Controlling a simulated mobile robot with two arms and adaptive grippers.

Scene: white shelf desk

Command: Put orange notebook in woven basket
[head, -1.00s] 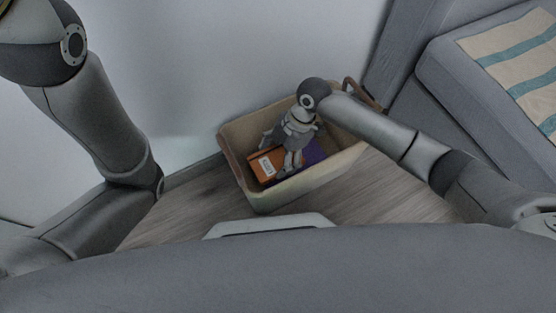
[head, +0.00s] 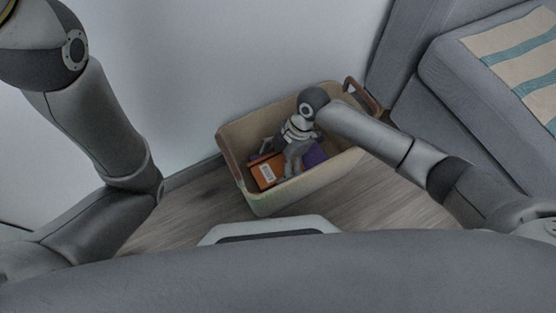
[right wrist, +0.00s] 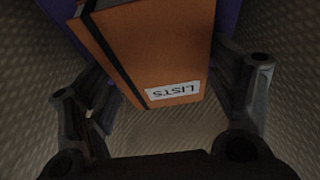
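The orange notebook (head: 265,172) lies inside the woven basket (head: 318,190), toward its left end, with a white label facing up. In the right wrist view the notebook (right wrist: 165,50) has a dark band and a label reading LISTS, upside down. My right gripper (head: 280,163) reaches down into the basket over the notebook. In the right wrist view its fingers (right wrist: 172,105) are spread wide, one on each side of the notebook's near end, with no clear grip on it. The left arm shows at the left of the head view; its gripper is out of view.
A purple item (head: 315,154) lies in the basket beside the notebook. The basket stands on a wooden floor (head: 195,205) against a white wall, with a brown handle (head: 364,97) at its right end. A grey sofa (head: 455,80) with a striped blanket (head: 520,55) is at right.

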